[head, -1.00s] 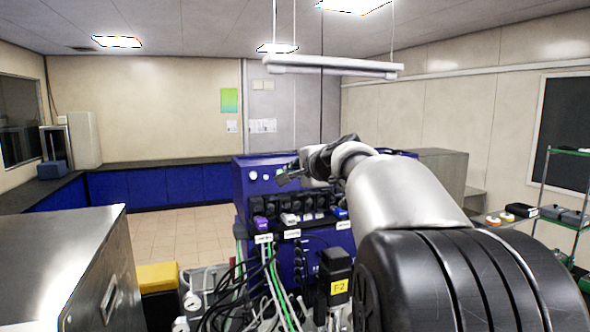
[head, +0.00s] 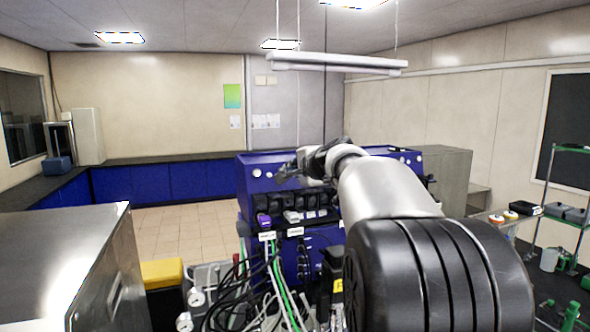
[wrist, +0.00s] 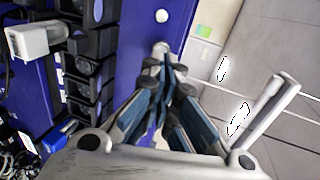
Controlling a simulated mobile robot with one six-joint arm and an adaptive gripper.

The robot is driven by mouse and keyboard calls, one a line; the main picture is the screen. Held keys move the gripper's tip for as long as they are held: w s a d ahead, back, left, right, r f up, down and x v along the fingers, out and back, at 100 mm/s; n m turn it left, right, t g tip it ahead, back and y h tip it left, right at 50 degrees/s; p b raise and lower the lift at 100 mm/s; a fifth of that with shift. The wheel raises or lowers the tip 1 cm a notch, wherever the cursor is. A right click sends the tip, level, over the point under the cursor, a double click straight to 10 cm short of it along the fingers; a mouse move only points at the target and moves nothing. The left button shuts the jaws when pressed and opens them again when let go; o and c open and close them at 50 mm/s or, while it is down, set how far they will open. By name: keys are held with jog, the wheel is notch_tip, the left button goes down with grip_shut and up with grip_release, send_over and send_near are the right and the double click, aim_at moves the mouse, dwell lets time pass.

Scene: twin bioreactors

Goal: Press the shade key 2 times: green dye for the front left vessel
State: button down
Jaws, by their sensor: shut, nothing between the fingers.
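A blue control cabinet (head: 248,200) stands ahead, with white round buttons (head: 257,172) on its upper left face. My gripper (head: 284,173) is in front of that face, just right of these buttons in the head view. In the wrist view my gripper (wrist: 165,74) is shut and empty. Its fingertips point at the blue panel (wrist: 130,25), close to a white round button (wrist: 161,48) partly behind them. Another white button (wrist: 161,15) sits farther up. I cannot tell which one is the shade key, or whether the fingertips touch anything. The front left vessel is not clearly seen.
A row of black pump heads (wrist: 88,75) runs beside the fingers, with a white one (wrist: 35,40) sticking out. Cables and tubes (head: 275,280) hang below the cabinet. A steel cabinet (head: 75,260) stands at the left front. A wire shelf (head: 570,150) is at right.

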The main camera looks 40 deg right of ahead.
jog(key=shift+w+f, duration=0.1)
jog(key=shift+w, duration=0.05)
dwell(0.3)
jog(key=shift+p+x, duration=0.45)
jog(key=shift+x, duration=0.9)
jog(key=shift+w+d, duration=0.1)
jog(key=shift+b+v, duration=0.55)
jog(key=shift+v, duration=0.9)
jog(key=b+v, duration=0.2)
jog(key=v, duration=0.4)
